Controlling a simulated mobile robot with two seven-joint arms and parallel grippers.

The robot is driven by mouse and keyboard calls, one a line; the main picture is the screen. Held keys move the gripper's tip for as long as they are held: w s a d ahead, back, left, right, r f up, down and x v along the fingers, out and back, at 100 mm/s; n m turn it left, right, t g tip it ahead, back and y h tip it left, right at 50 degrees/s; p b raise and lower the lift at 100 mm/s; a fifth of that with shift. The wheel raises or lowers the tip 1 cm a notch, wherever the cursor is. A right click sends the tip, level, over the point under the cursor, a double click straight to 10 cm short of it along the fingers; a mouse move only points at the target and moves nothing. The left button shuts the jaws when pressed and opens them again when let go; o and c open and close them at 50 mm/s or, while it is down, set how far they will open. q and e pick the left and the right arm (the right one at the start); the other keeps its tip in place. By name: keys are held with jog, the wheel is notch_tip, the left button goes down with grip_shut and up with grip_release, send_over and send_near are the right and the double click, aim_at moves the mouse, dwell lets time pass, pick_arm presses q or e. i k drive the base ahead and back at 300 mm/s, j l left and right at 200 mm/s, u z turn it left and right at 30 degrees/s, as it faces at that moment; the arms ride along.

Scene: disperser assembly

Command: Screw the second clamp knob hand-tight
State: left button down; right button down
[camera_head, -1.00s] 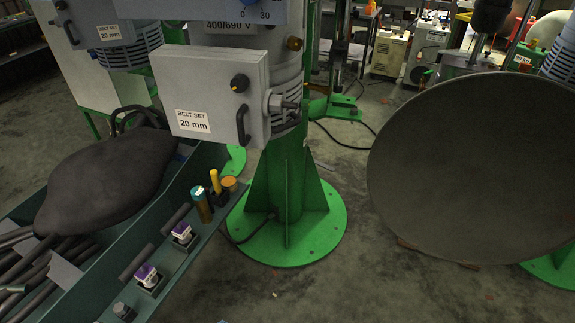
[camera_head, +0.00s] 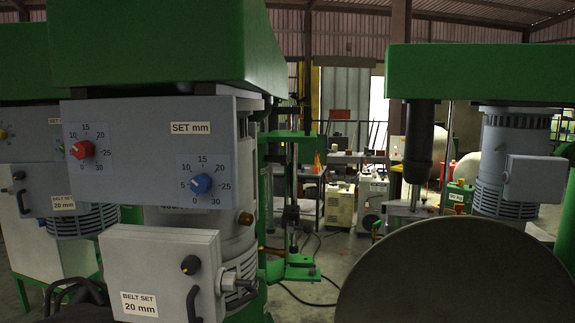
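No gripper is in view. A grey box labelled "BELT SET 20 mm" (camera_head: 150,250) hangs low at centre left on the near green machine. A round black knob (camera_head: 190,264) is on its front face, with a black handle (camera_head: 194,303) below. A metal stud with a dark end (camera_head: 236,283) sticks out at its right side. A small brass-coloured knob (camera_head: 245,218) is on the motor housing above. I cannot tell which of these is the second clamp knob, or how tight any is.
A large dark disc (camera_head: 450,280) fills the lower right. A second green-topped machine (camera_head: 480,72) stands behind it.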

aim_at(285, 159)
jog(key=u, duration=0.3)
jog(key=i+l+u, duration=0.6)
jog(key=l+u, duration=0.15)
